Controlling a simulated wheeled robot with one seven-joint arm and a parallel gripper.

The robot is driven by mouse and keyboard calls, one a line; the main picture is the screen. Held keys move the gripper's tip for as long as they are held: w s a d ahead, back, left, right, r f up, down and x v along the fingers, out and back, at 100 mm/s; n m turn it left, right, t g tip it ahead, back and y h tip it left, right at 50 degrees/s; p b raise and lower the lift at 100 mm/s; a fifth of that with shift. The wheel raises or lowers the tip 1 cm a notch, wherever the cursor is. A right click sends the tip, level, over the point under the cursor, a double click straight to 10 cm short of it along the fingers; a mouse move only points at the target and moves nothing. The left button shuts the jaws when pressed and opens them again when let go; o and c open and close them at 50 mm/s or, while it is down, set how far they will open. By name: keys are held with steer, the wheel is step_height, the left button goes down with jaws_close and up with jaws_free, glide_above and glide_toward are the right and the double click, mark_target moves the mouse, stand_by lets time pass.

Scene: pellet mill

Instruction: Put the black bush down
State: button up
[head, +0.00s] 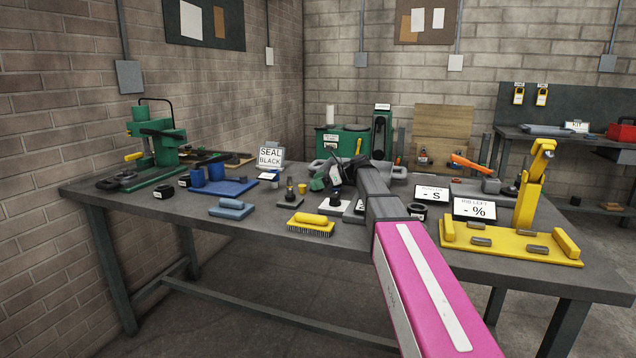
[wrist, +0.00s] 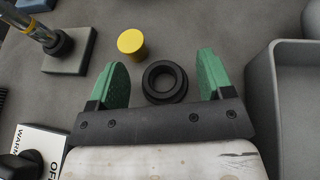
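The black bush (wrist: 165,82) is a short black ring with a round hole, seen from above in the wrist view. It sits upright on the grey bench top, between the two green fingers of my gripper (wrist: 162,80). A gap shows on each side, so neither finger touches it. In the head view my gripper (head: 326,178) is low over the middle of the bench, and I cannot make out the bush there.
A yellow cylinder (wrist: 131,42) stands just beyond the left finger. A pad with an upright rod (wrist: 66,62) is farther left. A grey tray (wrist: 262,95) is close on the right. A white labelled plate (wrist: 40,150) lies at lower left.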

steer(key=shift+f, duration=0.1)
steer(key=shift+r, duration=0.25)
steer(key=v, duration=1.2)
steer(key=shift+r, duration=0.4)
